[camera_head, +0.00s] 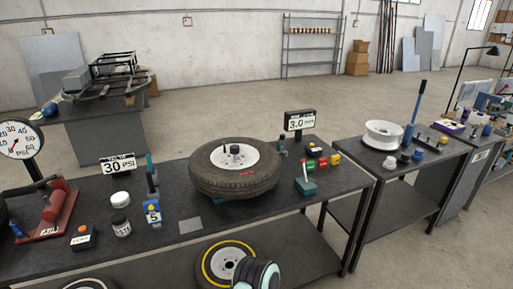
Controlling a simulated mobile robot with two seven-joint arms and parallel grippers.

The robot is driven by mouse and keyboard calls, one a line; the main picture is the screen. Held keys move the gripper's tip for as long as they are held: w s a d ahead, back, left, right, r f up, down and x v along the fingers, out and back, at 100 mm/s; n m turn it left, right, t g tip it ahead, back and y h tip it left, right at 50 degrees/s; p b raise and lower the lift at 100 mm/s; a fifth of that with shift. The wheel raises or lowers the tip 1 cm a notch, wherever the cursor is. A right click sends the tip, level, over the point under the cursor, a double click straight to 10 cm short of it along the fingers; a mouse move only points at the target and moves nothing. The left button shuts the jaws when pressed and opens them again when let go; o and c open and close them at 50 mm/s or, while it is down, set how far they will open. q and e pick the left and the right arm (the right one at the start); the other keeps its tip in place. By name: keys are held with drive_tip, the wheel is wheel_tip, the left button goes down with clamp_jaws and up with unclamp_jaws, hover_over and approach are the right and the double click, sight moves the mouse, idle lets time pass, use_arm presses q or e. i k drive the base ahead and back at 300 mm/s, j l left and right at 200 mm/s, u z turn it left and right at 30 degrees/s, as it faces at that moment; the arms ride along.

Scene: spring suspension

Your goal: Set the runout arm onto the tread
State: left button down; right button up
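A black tire with a white rim lies flat on the dark workbench, and its tread (232,192) faces outward around the side. A small dark upright device (282,146) stands close behind the tire at its right, below a display reading about 3.0 mm (300,121). A teal device with a red lever (305,180) stands on the bench right of the tire, apart from it. I cannot tell for sure which of these is the runout arm. Neither gripper shows; only a rounded white and dark part, seemingly of my arm, is at the bottom centre.
Left on the bench (190,225) are a gauge (20,138), a red pump (50,208), a 30 PSI display (118,165), jars (120,225) and a blue block (152,212). Coloured buttons (322,161) sit at the right. A yellow-ringed wheel (208,272) is below. A second bench holds a white rim (383,132).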

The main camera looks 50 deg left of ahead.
sight(282, 136)
drive_tip(key=i+l+u, duration=0.1)
drive_tip(key=i+u, duration=0.15)
drive_tip(key=u, duration=0.15)
drive_tip(key=i+l+u, duration=0.15)
drive_tip(key=u, duration=0.2)
drive_tip(key=i+l+u, duration=0.25)
drive_tip(key=u, duration=0.15)
